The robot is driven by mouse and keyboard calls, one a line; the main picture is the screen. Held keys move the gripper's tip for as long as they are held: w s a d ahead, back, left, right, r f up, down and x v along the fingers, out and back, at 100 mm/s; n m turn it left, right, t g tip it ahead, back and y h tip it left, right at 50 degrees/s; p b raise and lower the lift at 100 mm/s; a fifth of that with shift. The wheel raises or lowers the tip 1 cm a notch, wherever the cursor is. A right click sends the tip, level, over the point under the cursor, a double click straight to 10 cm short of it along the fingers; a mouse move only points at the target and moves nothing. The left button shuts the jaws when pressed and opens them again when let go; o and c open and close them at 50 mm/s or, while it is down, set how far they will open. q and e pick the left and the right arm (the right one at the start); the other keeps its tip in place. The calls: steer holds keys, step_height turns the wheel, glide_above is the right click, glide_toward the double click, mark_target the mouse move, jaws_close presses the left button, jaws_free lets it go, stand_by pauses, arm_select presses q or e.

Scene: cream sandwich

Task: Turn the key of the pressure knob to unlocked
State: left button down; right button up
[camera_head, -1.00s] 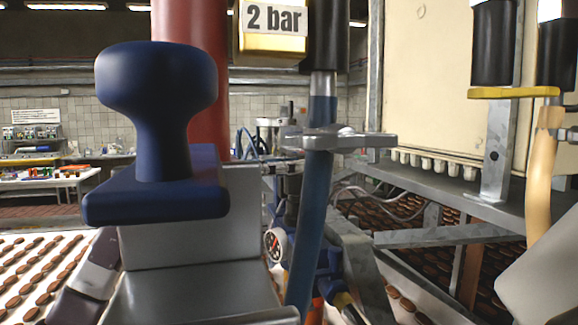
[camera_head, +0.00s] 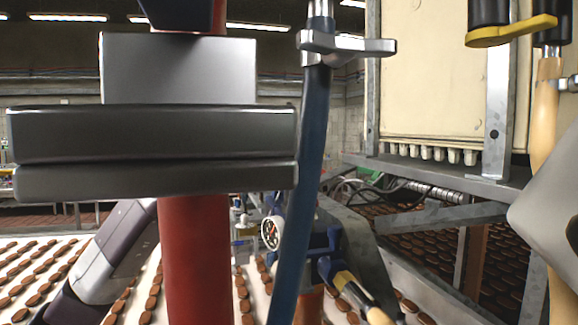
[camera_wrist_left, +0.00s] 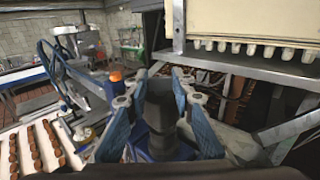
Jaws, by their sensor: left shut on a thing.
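In the left wrist view my left gripper (camera_wrist_left: 158,88) has its two blue-padded fingers on either side of a dark upright cylinder (camera_wrist_left: 160,105). It is shut on this knob-like cylinder. I cannot make out a key or its lock position. A round pressure gauge (camera_head: 271,232) with a white face is right of the column. My right gripper is not in view.
A grey metal block (camera_head: 150,135) fills the upper left of the head view, close to the camera. A blue hose (camera_head: 301,190) with a metal valve lever (camera_head: 345,46) hangs in front. A cream cabinet (camera_head: 430,80) stands right. Conveyors of brown biscuits lie below.

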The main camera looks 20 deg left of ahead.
arm_select(q)
steer(key=shift+d+n+y+b, duration=0.1)
steer(key=shift+n+y+b, duration=0.65)
steer(key=shift+y, duration=0.35)
steer(key=c, duration=1.6)
jaws_free()
steer(key=shift+s, duration=0.15)
steer(key=s, duration=0.4)
steer(key=s+a, duration=0.1)
steer(key=s, duration=0.6)
steer(key=shift+s+a, duration=0.2)
steer(key=shift+s, duration=0.2)
